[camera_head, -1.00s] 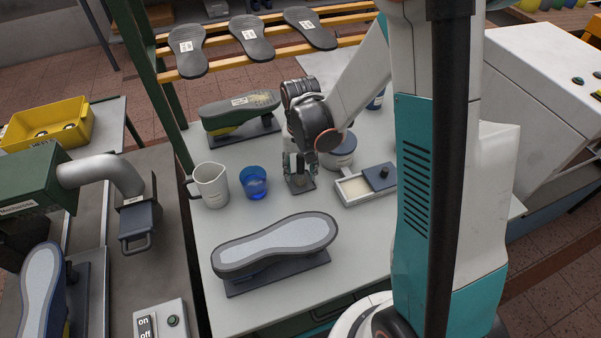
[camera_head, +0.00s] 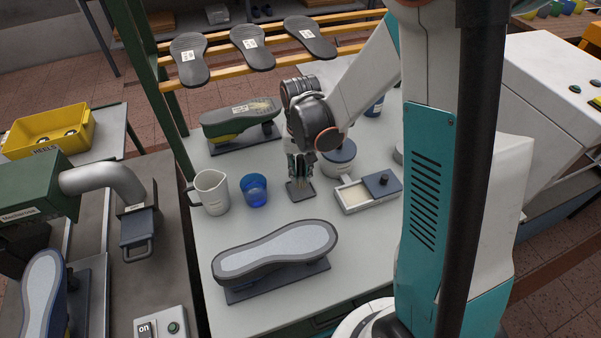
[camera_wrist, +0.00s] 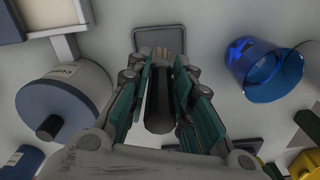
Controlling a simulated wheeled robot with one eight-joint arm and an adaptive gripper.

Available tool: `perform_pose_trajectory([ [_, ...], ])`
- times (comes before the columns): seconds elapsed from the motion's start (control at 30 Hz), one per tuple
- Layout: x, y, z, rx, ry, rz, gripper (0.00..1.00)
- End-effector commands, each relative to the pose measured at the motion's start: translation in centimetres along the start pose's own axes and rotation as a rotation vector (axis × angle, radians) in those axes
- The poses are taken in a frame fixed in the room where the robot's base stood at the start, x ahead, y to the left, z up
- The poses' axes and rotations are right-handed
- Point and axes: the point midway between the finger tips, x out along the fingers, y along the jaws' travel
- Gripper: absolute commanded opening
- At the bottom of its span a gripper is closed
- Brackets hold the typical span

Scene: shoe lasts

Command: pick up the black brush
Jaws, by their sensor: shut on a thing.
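My gripper (camera_head: 300,168) points down over a small dark square pad (camera_head: 291,195) on the light table. In the wrist view, the two green-padded fingers of my gripper (camera_wrist: 162,72) are shut on the black brush (camera_wrist: 159,108). The brush has a dark round handle between the fingers and pale bristles pointing to the pad (camera_wrist: 181,35). The fingers hide most of the brush in the head view. The bristles appear just above the pad, but I cannot tell the exact gap.
A blue cup (camera_head: 254,191) and a white jug (camera_head: 211,190) stand to the left. A lidded pot (camera_head: 340,160) and a shallow tray (camera_head: 353,198) are close on the right. A shoe last with a grey sole (camera_head: 275,252) lies in front.

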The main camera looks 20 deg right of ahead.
Motion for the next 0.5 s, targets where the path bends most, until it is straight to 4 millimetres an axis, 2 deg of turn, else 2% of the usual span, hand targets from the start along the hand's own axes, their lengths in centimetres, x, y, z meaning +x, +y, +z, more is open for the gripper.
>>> perform_pose_trajectory([
  [0.5,-12.9,0.0,0.1,0.000,0.000,0.000,0.00],
])
